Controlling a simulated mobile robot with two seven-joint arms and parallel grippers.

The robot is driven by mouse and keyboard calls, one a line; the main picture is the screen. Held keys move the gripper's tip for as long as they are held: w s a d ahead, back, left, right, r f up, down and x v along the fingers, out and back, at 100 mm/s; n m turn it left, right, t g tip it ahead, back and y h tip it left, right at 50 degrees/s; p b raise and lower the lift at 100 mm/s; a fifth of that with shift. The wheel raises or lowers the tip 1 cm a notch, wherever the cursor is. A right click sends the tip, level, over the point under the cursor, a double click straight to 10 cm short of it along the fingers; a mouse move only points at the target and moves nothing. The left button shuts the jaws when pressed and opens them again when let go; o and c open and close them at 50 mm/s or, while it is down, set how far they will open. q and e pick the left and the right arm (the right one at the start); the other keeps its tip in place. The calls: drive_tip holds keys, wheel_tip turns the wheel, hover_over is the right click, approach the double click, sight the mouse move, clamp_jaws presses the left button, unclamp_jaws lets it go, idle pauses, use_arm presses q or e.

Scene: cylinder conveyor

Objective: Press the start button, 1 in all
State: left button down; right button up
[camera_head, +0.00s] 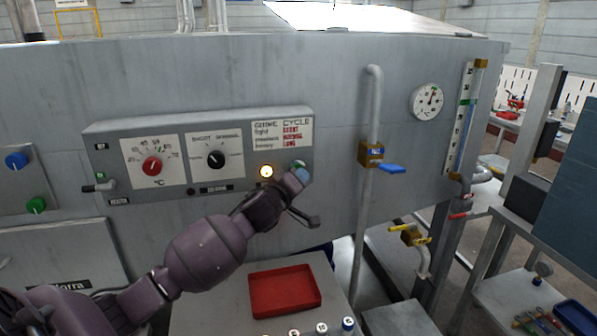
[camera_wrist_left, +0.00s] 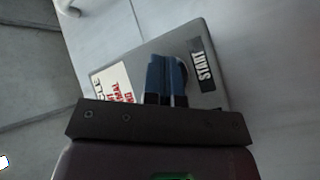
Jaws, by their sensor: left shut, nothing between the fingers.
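The start button (camera_head: 298,164) is a green button near the right end of the grey control panel (camera_head: 225,122) in the head view, mostly covered by my left gripper. My left gripper (camera_head: 303,174) has its blue fingertips right at the button; I cannot tell whether they touch it or press it in. In the left wrist view, the left gripper's blue fingers (camera_wrist_left: 166,76) are together and empty. A START label (camera_wrist_left: 203,65) shows just to the right of them, and the button is largely hidden behind the fingers. My right gripper is not in view.
The panel also has a red knob (camera_head: 152,166), a black knob (camera_head: 216,159) and a glowing lamp (camera_head: 266,171). A pipe with a blue-handled valve (camera_head: 392,169) stands to the right. Below are a red tray (camera_head: 285,290) and several capped cylinders (camera_head: 347,326).

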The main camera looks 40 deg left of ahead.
use_arm(q)
drive_tip(key=shift+s+d, duration=0.1)
drive_tip(key=shift+s+d+p, duration=0.4)
drive_tip(key=shift+s+d, duration=0.1)
drive_tip(key=shift+d, duration=0.1)
idle(0.3)
drive_tip(key=s+d+p, duration=0.1)
drive_tip(key=s+d, duration=0.2)
drive_tip(key=shift+s+d+p, duration=0.1)
drive_tip(key=shift+d+p, duration=0.25)
drive_tip(key=shift+d, duration=0.05)
idle(0.5)
